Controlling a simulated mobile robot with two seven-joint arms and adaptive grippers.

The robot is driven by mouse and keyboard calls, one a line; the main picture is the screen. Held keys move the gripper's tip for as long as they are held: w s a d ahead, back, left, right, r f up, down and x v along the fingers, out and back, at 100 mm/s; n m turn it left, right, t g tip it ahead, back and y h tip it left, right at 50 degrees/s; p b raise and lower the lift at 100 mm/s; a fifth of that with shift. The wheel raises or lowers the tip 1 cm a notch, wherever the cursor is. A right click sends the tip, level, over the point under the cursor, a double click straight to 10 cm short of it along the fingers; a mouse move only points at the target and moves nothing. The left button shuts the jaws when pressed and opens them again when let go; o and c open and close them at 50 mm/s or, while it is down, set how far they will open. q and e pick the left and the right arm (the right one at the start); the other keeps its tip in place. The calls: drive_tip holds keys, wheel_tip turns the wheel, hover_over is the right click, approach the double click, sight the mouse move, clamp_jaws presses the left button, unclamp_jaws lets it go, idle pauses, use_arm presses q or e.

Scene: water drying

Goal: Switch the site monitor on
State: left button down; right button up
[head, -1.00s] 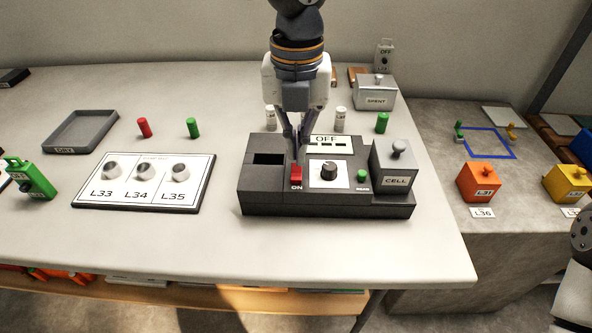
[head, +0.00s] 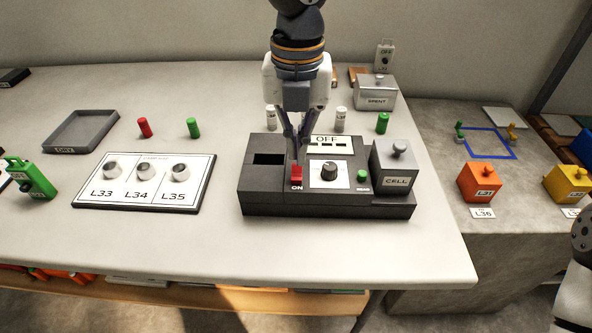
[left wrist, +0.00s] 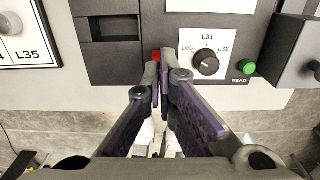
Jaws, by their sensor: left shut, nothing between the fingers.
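The site monitor (head: 265,203) is a dark box on the table, with a display (head: 328,140) that reads OFF. Its red ON switch (head: 296,174) is at the front, left of a black knob (head: 329,170) on a white plate. My left gripper (head: 298,160) is shut and empty, pointing down with its tips right at the red switch. My right gripper is not visible; part of my right arm shows at the right edge.
A green READ button (head: 362,175) and a grey CELL block (head: 394,168) sit on the monitor's right. A grey SPENT box (head: 375,92) and small bottles stand behind. The L33–L35 board (head: 140,193) lies left. The table front is clear.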

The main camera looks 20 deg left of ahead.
use_arm(q)
drive_tip(key=shift+f, duration=1.2)
drive_tip(key=shift+r+p, duration=1.45)
drive_tip(key=shift+r, duration=2.15)
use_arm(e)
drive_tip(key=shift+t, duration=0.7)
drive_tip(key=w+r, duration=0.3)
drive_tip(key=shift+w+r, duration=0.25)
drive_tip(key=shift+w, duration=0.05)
use_arm(q)
drive_tip(key=shift+f, duration=0.1)
